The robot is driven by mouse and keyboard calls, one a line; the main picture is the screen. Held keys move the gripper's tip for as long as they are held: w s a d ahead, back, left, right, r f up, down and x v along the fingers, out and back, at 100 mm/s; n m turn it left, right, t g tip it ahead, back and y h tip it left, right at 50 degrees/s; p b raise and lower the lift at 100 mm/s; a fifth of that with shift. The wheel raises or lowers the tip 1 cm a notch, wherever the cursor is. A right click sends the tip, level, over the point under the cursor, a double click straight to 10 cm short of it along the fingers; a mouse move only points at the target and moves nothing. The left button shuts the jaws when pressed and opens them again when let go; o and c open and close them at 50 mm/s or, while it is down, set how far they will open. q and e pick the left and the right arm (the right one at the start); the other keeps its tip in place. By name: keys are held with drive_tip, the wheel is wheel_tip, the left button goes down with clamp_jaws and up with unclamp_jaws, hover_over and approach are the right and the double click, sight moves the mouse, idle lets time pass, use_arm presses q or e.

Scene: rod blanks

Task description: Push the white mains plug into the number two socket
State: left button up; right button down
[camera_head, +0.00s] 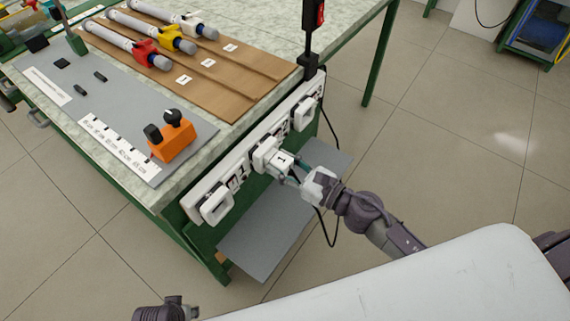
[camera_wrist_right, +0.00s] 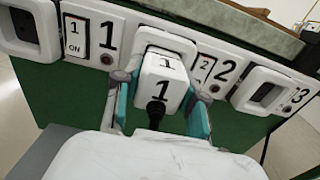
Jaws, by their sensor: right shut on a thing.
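The white mains plug (camera_head: 281,160), marked 1, is in my right gripper (camera_head: 289,173) at the middle socket of the white socket strip (camera_head: 232,166). In the right wrist view the plug (camera_wrist_right: 160,88) sits between the gripper's teal fingers (camera_wrist_right: 160,108), its black cable toward me. It lines up with the white socket housing behind it, between the number 1 and the switch marked 2. The plug hides the socket's face, and I cannot tell how deep it sits.
A grey shelf (camera_head: 262,245) juts out below the strip. An orange block (camera_head: 172,148) with black knobs and several rods lie on the green bench.

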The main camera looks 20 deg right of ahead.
drive_tip(key=shift+w+a, duration=0.2)
drive_tip(key=shift+w, duration=0.1)
drive_tip(key=shift+w+a, duration=0.1)
drive_tip(key=c, duration=0.6)
unclamp_jaws()
drive_tip(key=shift+w+a, duration=0.1)
drive_tip(key=v, duration=1.2)
